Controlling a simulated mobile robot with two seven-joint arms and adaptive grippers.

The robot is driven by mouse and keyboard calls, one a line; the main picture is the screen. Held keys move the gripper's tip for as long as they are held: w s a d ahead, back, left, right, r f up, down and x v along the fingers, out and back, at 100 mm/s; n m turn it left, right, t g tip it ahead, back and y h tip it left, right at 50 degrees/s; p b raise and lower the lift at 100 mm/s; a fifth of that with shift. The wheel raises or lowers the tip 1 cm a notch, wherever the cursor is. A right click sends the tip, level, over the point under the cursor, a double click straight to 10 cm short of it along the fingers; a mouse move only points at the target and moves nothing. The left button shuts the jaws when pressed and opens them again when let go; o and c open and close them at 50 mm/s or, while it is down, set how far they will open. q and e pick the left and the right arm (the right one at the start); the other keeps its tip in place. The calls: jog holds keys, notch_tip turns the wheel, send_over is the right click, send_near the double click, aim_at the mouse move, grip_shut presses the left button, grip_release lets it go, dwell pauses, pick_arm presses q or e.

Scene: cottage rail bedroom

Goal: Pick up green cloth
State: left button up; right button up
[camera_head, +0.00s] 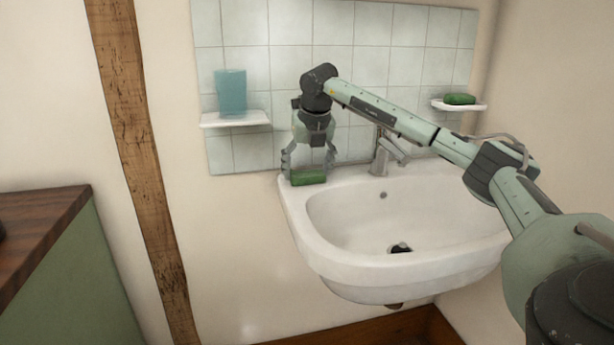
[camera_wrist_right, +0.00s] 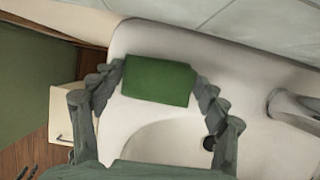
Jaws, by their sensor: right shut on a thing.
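The green cloth (camera_head: 308,176) is a small folded block at the back left corner of the white sink (camera_head: 335,283). My right gripper (camera_head: 306,168) reaches down over it and is shut on it. In the right wrist view the cloth (camera_wrist_right: 158,80) sits between the two fingers of the gripper (camera_wrist_right: 158,84), over the white sink rim. I cannot tell whether the cloth still touches the rim. My left gripper is not in view.
A faucet (camera_head: 383,155) stands at the back of the sink. A blue cup (camera_head: 231,92) stands on a small left shelf (camera_head: 235,119). A green item (camera_head: 459,99) lies on a right shelf (camera_head: 476,107). A wood-topped cabinet (camera_head: 40,225) is at left.

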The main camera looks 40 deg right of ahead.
aim_at(307, 170)
jog(key=shift+r, duration=0.1)
notch_tip(307, 170, up, 10)
jog(key=shift+f, duration=0.1)
dwell(0.4)
